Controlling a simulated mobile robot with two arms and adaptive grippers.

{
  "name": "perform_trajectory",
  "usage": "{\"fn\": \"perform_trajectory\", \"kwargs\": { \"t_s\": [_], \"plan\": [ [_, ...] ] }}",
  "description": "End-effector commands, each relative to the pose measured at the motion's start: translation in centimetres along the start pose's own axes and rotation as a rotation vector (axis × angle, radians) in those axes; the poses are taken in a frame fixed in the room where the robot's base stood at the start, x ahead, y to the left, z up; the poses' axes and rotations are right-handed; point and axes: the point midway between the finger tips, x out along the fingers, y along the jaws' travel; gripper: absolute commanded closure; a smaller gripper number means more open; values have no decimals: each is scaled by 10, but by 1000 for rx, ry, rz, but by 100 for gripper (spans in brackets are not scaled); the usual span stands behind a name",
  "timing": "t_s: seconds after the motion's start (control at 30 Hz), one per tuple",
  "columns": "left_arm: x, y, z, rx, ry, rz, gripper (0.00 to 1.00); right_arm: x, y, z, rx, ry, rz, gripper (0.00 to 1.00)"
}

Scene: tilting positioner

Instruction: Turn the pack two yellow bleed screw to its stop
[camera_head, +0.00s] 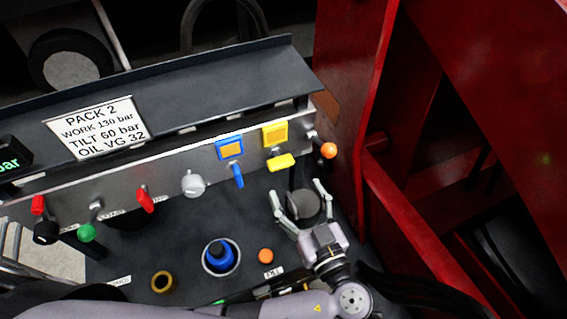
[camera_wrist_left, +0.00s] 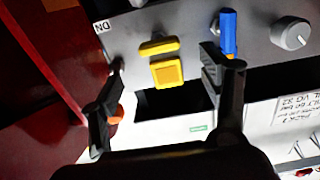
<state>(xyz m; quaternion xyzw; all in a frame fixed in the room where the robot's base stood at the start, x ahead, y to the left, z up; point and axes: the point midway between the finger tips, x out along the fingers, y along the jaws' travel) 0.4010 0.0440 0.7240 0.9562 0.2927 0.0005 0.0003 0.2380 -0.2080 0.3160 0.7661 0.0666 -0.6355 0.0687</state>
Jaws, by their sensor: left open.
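The pack two panel (camera_head: 110,185) has a yellow wing-shaped screw (camera_head: 282,162) near its right end, just below a square yellow tag (camera_head: 275,134). In the left wrist view, the yellow screw (camera_wrist_left: 158,47) lies roughly level across the panel face, beside the yellow tag (camera_wrist_left: 167,73). My left gripper (camera_head: 297,190) is open and empty, in front of and a little below the screw, its fingers pointing toward the panel. In the left wrist view the open fingers (camera_wrist_left: 164,62) stand either side of the screw and tag, apart from both. My right gripper is not in view.
A blue lever (camera_head: 238,176) with a blue-orange tag sits just left of the screw; it is close to one finger in the wrist view. An orange knob (camera_head: 328,150) is to the right, near a red frame (camera_head: 350,90). A grey knob (camera_head: 193,184) is farther left.

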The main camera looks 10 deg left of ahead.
Motion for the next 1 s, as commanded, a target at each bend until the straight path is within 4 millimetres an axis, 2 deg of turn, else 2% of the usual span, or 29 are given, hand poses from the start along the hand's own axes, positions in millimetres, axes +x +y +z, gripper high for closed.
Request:
{"fn": "perform_trajectory", "kwargs": {
  "t_s": [0.03, 0.2, 0.4, 0.6, 0.83, 1.0],
  "plan": [
    [12, 0, -1, 1, 4, 0, 30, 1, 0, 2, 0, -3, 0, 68],
    [46, 0, -1, 2, 4, 0, 30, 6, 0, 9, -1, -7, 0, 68],
    [73, 0, 0, 3, 2, 0, 30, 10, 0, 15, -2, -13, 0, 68],
    [81, 0, 1, 2, -1, 1, 30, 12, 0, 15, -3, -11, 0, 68],
    [81, 0, 1, 2, -1, 1, 31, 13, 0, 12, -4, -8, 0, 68],
    [81, 0, 1, 2, -1, 1, 42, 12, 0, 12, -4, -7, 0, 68]
  ]
}}
